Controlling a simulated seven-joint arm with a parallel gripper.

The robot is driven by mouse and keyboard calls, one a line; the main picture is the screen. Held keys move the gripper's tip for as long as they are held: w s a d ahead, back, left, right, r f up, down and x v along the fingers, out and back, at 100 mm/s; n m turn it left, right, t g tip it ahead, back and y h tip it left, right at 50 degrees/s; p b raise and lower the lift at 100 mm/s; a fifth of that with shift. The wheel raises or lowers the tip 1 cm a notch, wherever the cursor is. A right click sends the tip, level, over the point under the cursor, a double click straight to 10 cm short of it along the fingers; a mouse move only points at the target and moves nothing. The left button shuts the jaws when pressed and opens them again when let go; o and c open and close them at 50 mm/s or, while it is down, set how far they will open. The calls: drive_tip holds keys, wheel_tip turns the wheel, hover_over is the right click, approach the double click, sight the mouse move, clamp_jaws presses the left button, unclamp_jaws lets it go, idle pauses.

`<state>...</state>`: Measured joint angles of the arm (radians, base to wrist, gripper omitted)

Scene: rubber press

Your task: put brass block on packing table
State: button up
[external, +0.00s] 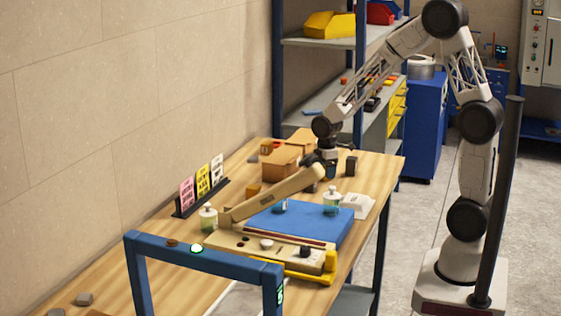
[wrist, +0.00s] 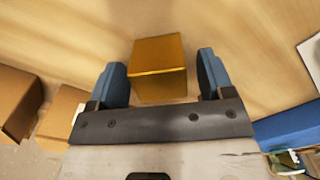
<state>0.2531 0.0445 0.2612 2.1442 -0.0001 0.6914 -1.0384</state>
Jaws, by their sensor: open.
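A brass block (wrist: 159,69) shows as a golden cube in the wrist view, on a wooden surface. It lies between and slightly beyond the two blue fingertips of my gripper (wrist: 162,76). The gripper is open, with a gap visible on each side of the block. In the external view my gripper (external: 327,170) points down over the wooden table (external: 380,172), beyond the long tan press arm (external: 275,196). I cannot surely make out the block there. No label shows which surface is the packing table.
Cardboard boxes (external: 282,162) stand left of my gripper. The press with its blue pad (external: 300,222) lies nearer the camera, with bottles beside it. A blue frame (external: 205,255) spans the near table. A dark block (external: 351,165) stands right of the gripper.

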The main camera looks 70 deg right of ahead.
wheel_tip(320, 180, up, 12)
drive_tip(key=shift+f, duration=0.25)
idle(0.3)
drive_tip(key=shift+s+a, duration=0.1)
idle(0.5)
drive_tip(key=s+a+r+m+t, duration=0.1)
drive_tip(key=s+a+r+m, duration=0.1)
drive_tip(key=s, duration=0.7)
drive_tip(key=s+a+r+m, duration=0.3)
drive_tip(key=s+a, duration=0.4)
drive_tip(key=s, duration=0.3)
drive_tip(key=s+a+r+m+t, duration=0.1)
drive_tip(key=s+a+r+m, duration=0.2)
drive_tip(key=s, duration=0.6)
drive_tip(key=shift+s+a+m+t, duration=0.25)
drive_tip(key=shift+a+m, duration=0.35)
drive_tip(key=shift+a, duration=0.6)
drive_tip(key=shift+w+r, duration=0.1)
